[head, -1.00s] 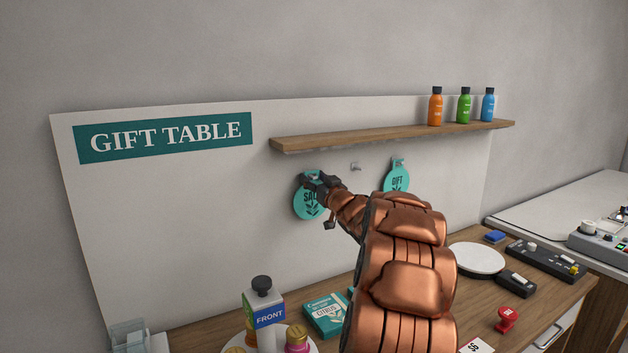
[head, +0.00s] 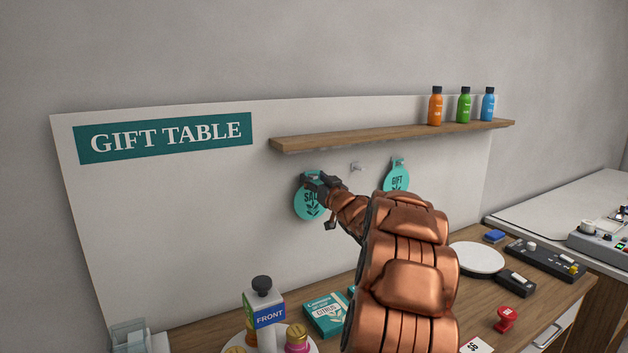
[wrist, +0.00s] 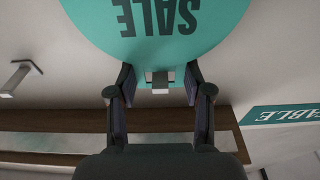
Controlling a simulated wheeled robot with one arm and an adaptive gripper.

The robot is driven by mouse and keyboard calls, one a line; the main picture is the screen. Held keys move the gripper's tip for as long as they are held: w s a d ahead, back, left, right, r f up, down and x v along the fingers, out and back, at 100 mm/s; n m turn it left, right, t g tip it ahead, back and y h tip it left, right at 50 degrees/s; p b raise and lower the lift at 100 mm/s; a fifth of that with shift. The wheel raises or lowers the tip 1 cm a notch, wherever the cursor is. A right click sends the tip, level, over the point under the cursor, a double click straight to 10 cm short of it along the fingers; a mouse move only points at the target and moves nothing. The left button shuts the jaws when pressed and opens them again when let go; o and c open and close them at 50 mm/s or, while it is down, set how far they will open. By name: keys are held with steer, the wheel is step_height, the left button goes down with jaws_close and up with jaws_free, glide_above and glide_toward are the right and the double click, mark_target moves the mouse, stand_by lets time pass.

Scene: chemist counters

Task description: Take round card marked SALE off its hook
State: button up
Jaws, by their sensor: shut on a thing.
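The round teal card marked SALE (head: 307,203) hangs at the board below the left end of the shelf. In the wrist view the card (wrist: 158,28) shows upside down, close in front of the fingers. My gripper (head: 318,181) is at the card's top, shut on its narrow tab, with one finger on each side. In the wrist view the gripper (wrist: 160,82) has a small pale metal piece, apparently the hook, between its fingertips. I cannot tell whether the tab is still around the hook. My gripper hides part of the card's top in the head view.
A bare hook (head: 356,167) and a teal GIFT card (head: 397,177) are to the right. The wooden shelf (head: 390,135) runs just above, with orange, green and blue bottles on it. Below, the counter holds a teal box (head: 325,314) and a FRONT bottle (head: 267,315).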

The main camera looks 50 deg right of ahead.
steer(key=shift+r+v, duration=0.15)
steer(key=shift+v, duration=0.8)
steer(key=shift+r+v, duration=0.15)
steer(key=shift+v, duration=0.8)
